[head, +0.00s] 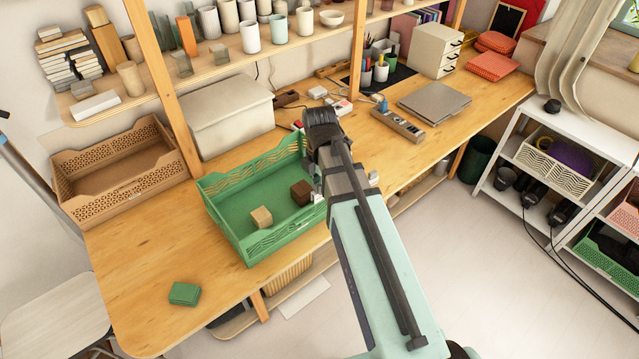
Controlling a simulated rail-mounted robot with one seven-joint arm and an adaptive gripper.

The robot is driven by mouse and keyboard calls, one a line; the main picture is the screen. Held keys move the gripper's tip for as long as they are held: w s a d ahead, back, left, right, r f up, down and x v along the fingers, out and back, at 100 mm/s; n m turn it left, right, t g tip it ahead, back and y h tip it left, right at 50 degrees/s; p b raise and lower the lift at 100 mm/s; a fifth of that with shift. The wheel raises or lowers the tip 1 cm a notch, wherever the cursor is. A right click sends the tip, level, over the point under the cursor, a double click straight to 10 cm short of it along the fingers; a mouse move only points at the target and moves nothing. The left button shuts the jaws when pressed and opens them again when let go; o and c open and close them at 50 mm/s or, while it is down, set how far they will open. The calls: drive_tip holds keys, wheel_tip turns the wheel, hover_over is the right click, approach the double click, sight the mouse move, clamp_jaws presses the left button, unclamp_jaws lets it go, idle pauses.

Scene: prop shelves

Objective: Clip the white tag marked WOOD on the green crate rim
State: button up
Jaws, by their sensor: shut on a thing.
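The green crate (228,217) stands on the wooden bench, open at the top, with lattice walls. A tan block (261,217) and a dark brown block (301,193) lie inside it. My gripper (318,188) is at the crate's right end, mostly hidden behind my own arm. Its fingertips cannot be made out. A small white piece (318,198) shows beside my arm at the crate's right rim. It looks like the white tag held in my gripper, but no lettering is readable, and I cannot tell whether it touches the rim.
A brown crate (75,192) stands to the left, and a lidded grey-white box (227,112) behind the green crate. A small green box (184,293) lies at the front left. A power strip (398,124) and laptop (434,102) lie to the right. The front left bench is mostly clear.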

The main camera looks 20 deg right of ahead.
drive_tip(key=shift+f+b, duration=0.55)
drive_tip(key=shift+f, duration=1.4)
idle(4.0)
drive_tip(key=o, duration=0.8)
drive_tip(key=shift+o, duration=0.2)
wheel_tip(320, 180, up, 12)
drive_tip(key=shift+s, duration=0.1)
idle(0.4)
